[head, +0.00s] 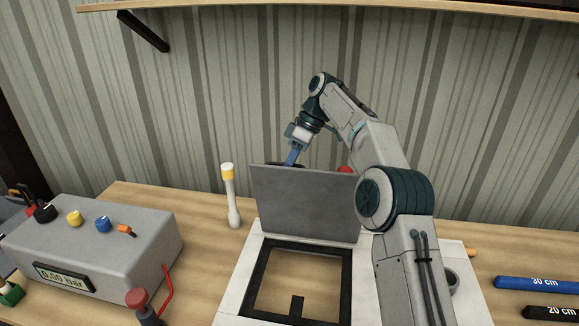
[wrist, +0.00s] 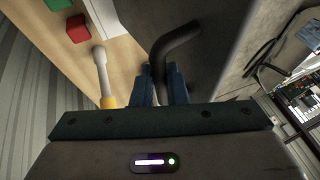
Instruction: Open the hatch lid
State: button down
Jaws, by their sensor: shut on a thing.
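The grey hatch lid (head: 305,205) stands open, nearly upright, at the back edge of the black hatch frame (head: 347,280) in the head view. The opening in front of it is uncovered. My gripper (head: 291,157) is behind the lid's top edge, its fingertips partly hidden by it. In the wrist view my gripper (wrist: 160,76) has its blue fingers shut on a dark curved handle (wrist: 180,38) on the lid's outer face (wrist: 215,55).
A white bottle-like object with a yellow band (head: 230,195) stands left of the lid. A grey gauge box (head: 120,235) with knobs is at the left, near a red-handled object (head: 137,298). Blue (head: 540,284) and black (head: 550,312) labelled bars lie at the right. A shelf (head: 330,8) runs above.

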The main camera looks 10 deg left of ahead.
jog(key=shift+w+f, duration=0.6)
jog(key=shift+w, duration=0.1)
jog(key=c, duration=1.6)
grip_release()
jog(key=shift+o, duration=0.8)
jog(key=shift+w+a, duration=0.25)
jog(key=shift+w, duration=0.05)
jog(key=shift+s+d+r, duration=0.1)
jog(key=shift+r, duration=0.1)
